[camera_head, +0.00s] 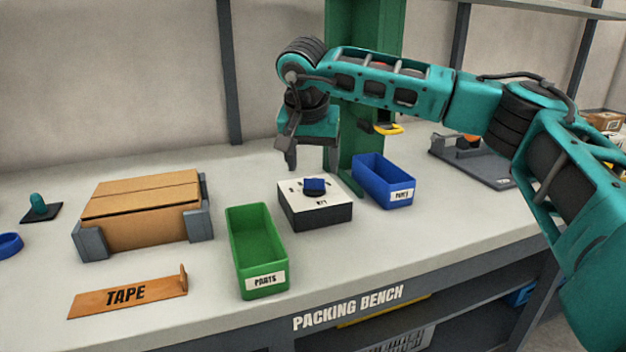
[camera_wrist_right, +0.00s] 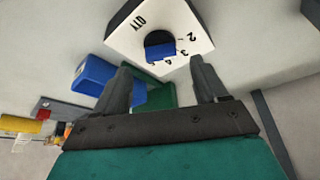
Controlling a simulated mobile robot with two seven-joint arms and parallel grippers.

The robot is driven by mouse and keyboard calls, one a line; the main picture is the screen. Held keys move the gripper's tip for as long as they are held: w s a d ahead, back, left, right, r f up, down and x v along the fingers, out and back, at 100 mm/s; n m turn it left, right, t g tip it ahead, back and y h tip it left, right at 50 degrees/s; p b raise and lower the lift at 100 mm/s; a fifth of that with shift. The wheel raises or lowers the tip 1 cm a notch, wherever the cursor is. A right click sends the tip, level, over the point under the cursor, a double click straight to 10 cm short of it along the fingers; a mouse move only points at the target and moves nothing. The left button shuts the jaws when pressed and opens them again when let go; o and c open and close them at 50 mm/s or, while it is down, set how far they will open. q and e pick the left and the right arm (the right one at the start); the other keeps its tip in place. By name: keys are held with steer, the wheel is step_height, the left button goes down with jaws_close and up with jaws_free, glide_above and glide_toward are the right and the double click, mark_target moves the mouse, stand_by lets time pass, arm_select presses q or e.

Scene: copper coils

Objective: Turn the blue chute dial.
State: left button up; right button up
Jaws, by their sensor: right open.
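The blue dial (camera_head: 314,185) sits on the white top of a low black box (camera_head: 316,217) in the middle of the bench. In the right wrist view the dial (camera_wrist_right: 161,51) has a dark round base, with printed numbers and the label QTY around it. My right gripper (camera_head: 311,162) points down, behind and above the dial in the head view. Its two fingers are apart with nothing between them. In the right wrist view the dial lies just beyond the fingertips (camera_wrist_right: 160,68), apart from them. My left gripper is not in view.
A green bin (camera_head: 235,250) stands left of the box and a blue bin (camera_head: 370,188) right of it. A green column (camera_head: 362,135) rises behind. A cardboard box (camera_head: 140,225) and a TAPE sign (camera_head: 128,293) are at left. The bench front (camera_head: 330,275) is clear.

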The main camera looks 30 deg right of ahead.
mark_target(314, 179)
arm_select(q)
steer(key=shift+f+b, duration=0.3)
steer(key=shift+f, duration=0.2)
arm_select(e)
steer(key=shift+x, duration=2.25)
